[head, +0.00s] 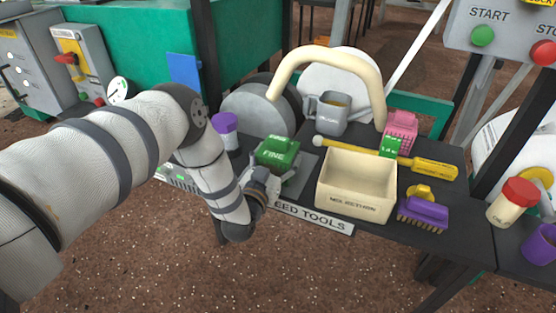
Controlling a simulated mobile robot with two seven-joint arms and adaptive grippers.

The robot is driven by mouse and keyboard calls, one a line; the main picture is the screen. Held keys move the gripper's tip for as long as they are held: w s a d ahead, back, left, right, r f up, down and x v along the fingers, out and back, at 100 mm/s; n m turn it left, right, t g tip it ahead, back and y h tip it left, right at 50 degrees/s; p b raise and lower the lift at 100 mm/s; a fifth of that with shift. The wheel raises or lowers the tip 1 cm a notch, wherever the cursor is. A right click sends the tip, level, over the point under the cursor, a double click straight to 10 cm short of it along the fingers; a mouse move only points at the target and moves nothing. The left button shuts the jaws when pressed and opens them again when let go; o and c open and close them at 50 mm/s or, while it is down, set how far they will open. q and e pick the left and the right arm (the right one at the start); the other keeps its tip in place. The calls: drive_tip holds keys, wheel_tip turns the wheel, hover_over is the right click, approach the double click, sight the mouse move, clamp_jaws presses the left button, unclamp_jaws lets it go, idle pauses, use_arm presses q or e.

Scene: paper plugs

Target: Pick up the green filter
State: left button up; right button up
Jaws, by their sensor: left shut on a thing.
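The green filter (277,151), a block with "FINE" on its front, is at the left part of the dark table, above a grey plate. My left gripper (273,180) reaches in from the left and is at its lower front side, shut on it. The fingertips are partly hidden by the gripper's own body and the filter. I cannot tell whether the filter touches the plate. My right gripper is not in view.
A cream box (356,207) stands right of the filter. A purple-lidded jar (226,130) stands left of it. A grey mug (329,113), a pink block (401,131), a yellow-handled tool (433,168) and a purple brush (424,214) are also on the table. A cream hose arches behind.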

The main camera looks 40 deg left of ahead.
use_arm(q)
drive_tip(key=shift+c, duration=0.2)
wheel_tip(320, 180, up, 3)
drive_tip(key=shift+f+p, duration=0.1)
drive_tip(key=shift+p, duration=0.65)
drive_tip(key=s+r+p, duration=0.1)
drive_tip(key=r, duration=0.1)
drive_tip(key=s+r+p, duration=0.2)
drive_tip(key=s+a+r+p, duration=0.1)
drive_tip(key=r, duration=0.2)
drive_tip(key=shift+s, duration=0.35)
drive_tip(key=s+a+r+p, duration=0.1)
drive_tip(key=s+r+p, duration=0.1)
drive_tip(key=s, duration=0.7)
drive_tip(key=shift+a+r+p, duration=0.25)
drive_tip(key=shift+r+p, duration=0.05)
drive_tip(key=shift+r, duration=0.3)
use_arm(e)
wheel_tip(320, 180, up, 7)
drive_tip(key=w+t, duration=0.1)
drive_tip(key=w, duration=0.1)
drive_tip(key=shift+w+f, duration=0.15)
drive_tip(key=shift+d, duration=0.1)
